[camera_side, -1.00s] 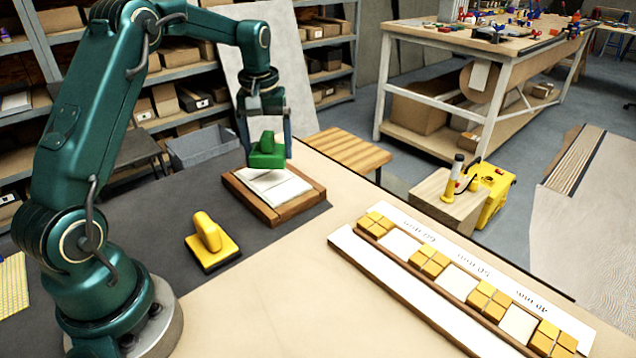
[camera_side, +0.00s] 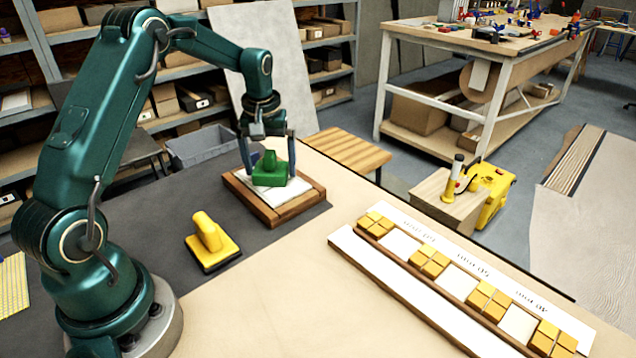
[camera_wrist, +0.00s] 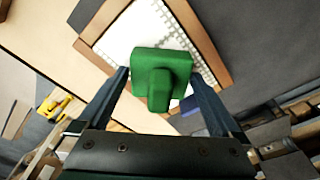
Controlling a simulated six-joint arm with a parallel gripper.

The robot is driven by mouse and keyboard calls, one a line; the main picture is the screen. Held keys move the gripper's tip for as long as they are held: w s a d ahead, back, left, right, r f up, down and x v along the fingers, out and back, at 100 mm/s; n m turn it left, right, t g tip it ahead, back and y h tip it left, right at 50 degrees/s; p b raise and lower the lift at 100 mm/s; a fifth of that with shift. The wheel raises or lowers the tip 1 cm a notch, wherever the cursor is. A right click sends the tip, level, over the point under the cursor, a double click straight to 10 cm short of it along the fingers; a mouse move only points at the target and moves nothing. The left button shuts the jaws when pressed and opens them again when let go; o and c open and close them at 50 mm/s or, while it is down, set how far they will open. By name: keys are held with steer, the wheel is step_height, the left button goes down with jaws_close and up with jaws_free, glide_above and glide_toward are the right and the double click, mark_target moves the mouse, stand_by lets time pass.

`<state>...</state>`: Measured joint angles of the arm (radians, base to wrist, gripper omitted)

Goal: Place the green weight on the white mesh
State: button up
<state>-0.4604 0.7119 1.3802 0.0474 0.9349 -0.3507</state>
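The green weight (camera_side: 270,174) is a block with a raised handle. It is upright, over the white mesh (camera_side: 294,190) in its wooden frame (camera_side: 290,209); whether it rests on it or hangs slightly above is hard to tell. My gripper (camera_side: 270,172) points down with one finger at each side of the weight, seemingly shut on its base. In the wrist view my gripper (camera_wrist: 160,74) has its fingertips at the weight's (camera_wrist: 162,68) side edges, and the square-patterned mesh (camera_wrist: 130,32) shows around it. The weight hides part of the mesh.
A yellow block with a handle (camera_side: 211,243) stands on the dark mat (camera_side: 170,226), left of the frame. A long strip of panels with yellow tiles (camera_side: 466,281) lies at the right. The tabletop between them (camera_side: 285,285) is clear.

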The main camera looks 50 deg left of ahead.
mark_target(268, 157)
steer(key=shift+r, duration=0.15)
steer(key=r, duration=0.8)
steer(key=s+d+r, duration=0.1)
steer(key=r, duration=0.3)
steer(key=shift+d, duration=0.1)
steer(key=s+d+r+m+t, duration=0.2)
steer(key=s+d+r+m, duration=0.25)
steer(key=s+d, duration=0.45)
steer(key=s+d+f+m+t+h, duration=0.1)
steer(key=s+d+f+m+t, duration=0.1)
steer(key=s+d+f+m, duration=0.2)
steer(key=s+d+f, duration=0.1)
steer(key=s+d, duration=0.2)
steer(key=s, duration=0.1)
steer(key=shift+s+d+t, duration=0.2)
steer(key=shift+s+t, duration=0.1)
steer(key=shift+s, duration=0.05)
steer(key=shift+f+m, duration=0.1)
steer(key=shift+m, duration=0.15)
